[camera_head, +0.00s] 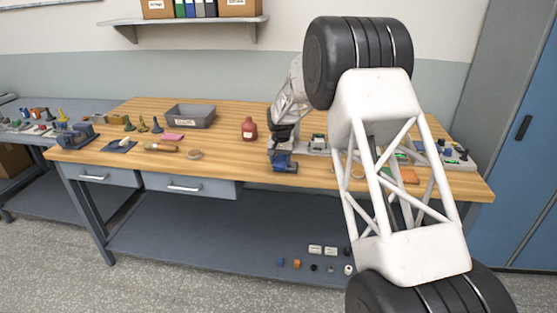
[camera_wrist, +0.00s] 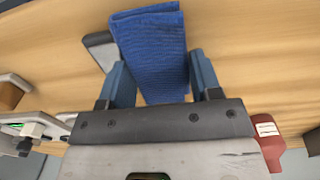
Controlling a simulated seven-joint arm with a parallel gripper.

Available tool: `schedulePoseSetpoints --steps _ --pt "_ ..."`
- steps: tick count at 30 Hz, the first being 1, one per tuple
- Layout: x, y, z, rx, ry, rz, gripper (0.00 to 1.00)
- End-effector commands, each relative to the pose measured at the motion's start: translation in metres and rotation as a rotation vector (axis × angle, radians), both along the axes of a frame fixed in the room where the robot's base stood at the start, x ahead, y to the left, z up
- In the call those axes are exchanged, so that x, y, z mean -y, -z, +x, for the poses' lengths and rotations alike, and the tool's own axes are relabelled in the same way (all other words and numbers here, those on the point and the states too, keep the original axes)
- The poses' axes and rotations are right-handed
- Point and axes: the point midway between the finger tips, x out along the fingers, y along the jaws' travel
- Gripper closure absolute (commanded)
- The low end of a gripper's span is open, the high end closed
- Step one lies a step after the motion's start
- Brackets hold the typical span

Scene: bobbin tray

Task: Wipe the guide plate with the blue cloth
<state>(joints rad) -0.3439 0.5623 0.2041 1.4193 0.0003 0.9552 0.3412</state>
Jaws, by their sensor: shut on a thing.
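The blue cloth (camera_wrist: 152,50) is pinched between the two blue fingers of my gripper (camera_wrist: 158,82) in the wrist view. It is ribbed and folded, and extends beyond the fingertips over the wooden bench top. A grey piece with a dark edge (camera_wrist: 101,50) shows at the cloth's left side, partly covered by it; I cannot tell if it is the guide plate or whether the cloth touches it. In the head view, my gripper (camera_head: 284,165) is low over the front middle of the bench, with blue at its end.
A red bottle (camera_head: 249,129) stands left of my gripper. A grey tray (camera_head: 191,116) is at the back left, with a brush (camera_head: 161,147) and a pink piece (camera_head: 172,137) in front. Fixtures (camera_head: 318,144) stand to the right. Bench space (camera_head: 222,160) left of my gripper is clear.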

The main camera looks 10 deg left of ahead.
Motion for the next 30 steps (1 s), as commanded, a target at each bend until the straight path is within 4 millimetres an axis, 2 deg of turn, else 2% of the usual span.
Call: schedulePoseSetpoints --steps 9,12,15,30 --pt "0.024 0.004 -0.001 -0.002 0.002 -0.001 0.68" --pt "0.028 -0.005 -0.001 -0.003 0.001 -0.001 0.67" --pt "0.027 -0.024 0.000 0.000 0.000 -0.001 0.67" --pt "0.026 -0.069 0.000 0.000 0.000 0.000 0.67"
